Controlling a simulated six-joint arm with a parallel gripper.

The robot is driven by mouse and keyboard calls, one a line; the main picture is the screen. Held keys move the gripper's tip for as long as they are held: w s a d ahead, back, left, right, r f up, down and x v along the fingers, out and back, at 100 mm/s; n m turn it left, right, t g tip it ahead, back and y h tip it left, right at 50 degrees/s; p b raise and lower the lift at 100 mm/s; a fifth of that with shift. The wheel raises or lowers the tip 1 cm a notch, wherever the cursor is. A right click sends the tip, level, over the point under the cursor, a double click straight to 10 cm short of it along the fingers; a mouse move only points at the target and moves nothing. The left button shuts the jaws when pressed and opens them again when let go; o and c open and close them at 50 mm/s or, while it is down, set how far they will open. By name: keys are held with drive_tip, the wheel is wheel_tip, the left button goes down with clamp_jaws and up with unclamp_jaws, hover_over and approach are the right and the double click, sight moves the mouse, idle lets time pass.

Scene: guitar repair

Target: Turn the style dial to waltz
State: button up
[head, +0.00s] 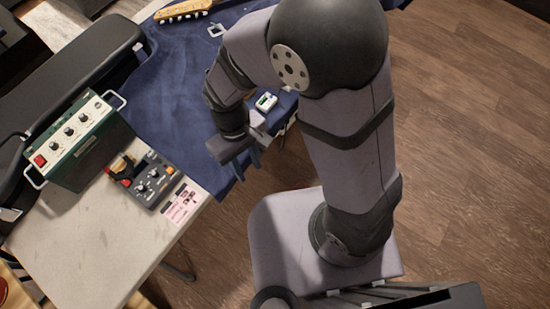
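A dark grey control box (149,178) with several knobs, orange parts and a black-and-yellow piece at its back left lies on the pale table. A green box (78,140) with several knobs, a red switch and metal handles stands to its left. The dial labels are too small to read, so I cannot tell which knob is the style dial or where it points. My gripper (246,166) is to the right of the grey box, over the edge of the blue cloth, apart from both boxes. Its two fingers look spread, with nothing visible between them.
A pink-and-white card (182,203) lies before the grey box. A blue cloth (185,85) covers the back of the pale table (95,245). A small white device (266,101) lies beside my wrist. A black case (75,75) is behind the green box. The table's front is clear.

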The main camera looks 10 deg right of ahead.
drive_tip(key=s+d+r+m+p, duration=0.1)
drive_tip(key=d+r, duration=0.1)
drive_tip(key=d, duration=0.4)
drive_tip(key=shift+d+r, duration=0.35)
drive_tip(key=shift+d, duration=0.05)
drive_tip(key=shift+s, duration=0.1)
drive_tip(key=w+d+r+m+t+p, duration=0.25)
drive_tip(key=d+r+m, duration=0.35)
drive_tip(key=d, duration=0.4)
wheel_tip(320, 180, down, 17)
drive_tip(key=b, duration=1.8)
drive_tip(key=shift+w+y, duration=0.2)
drive_tip(key=shift+y, duration=0.1)
drive_tip(key=shift+a+g, duration=0.1)
drive_tip(key=shift+g, duration=0.15)
idle(0.4)
